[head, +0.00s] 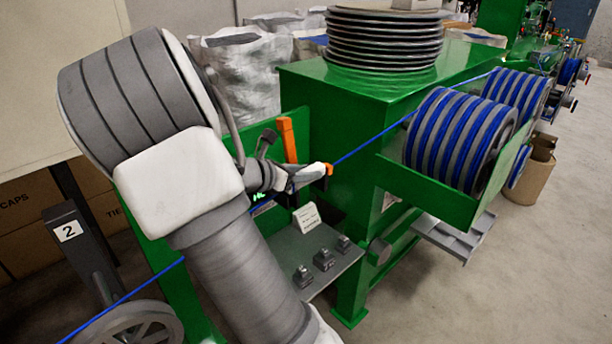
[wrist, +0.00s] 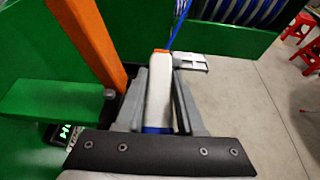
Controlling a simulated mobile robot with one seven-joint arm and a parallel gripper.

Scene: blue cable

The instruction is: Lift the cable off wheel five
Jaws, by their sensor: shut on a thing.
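The blue cable (head: 375,141) runs taut from the blue-wound drums at right down to the tip of my gripper (head: 322,171). No wheel marked five can be made out.
A grey spoked wheel (head: 138,325) stands at lower left by a post marked 2 (head: 68,231). An orange upright (head: 287,140) is close beside my gripper. The green machine (head: 340,110) and blue-wound drums (head: 460,138) fill the right. Open floor lies at lower right.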

